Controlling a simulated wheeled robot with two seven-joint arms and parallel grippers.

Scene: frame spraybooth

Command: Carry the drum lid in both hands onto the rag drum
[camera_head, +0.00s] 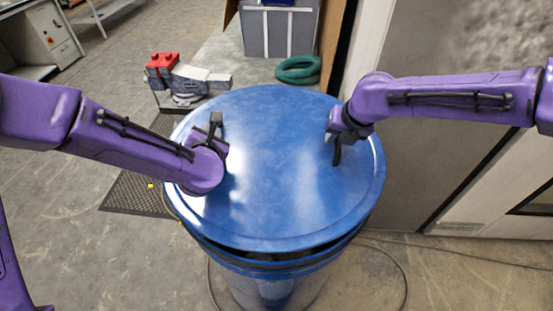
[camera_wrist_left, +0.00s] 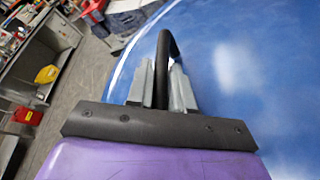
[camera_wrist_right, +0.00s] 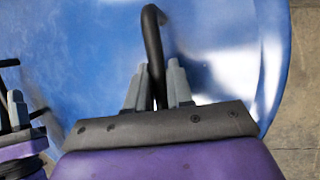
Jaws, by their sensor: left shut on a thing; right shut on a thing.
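The drum lid (camera_head: 280,150) is a wide blue disc in the middle of the head view, with a black handle near each side. It sits over the top of the blue rag drum (camera_head: 275,285). A dark gap shows between lid and drum at the front, so I cannot tell if it is fully seated. My left gripper (camera_head: 215,130) is shut on the left handle, which shows in the left wrist view (camera_wrist_left: 167,65). My right gripper (camera_head: 335,140) is shut on the right handle, which shows in the right wrist view (camera_wrist_right: 153,50). The drum's inside is hidden.
A dark perforated mat (camera_head: 135,195) lies on the floor at left. A grey wall panel stands at right. A cable runs on the floor.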

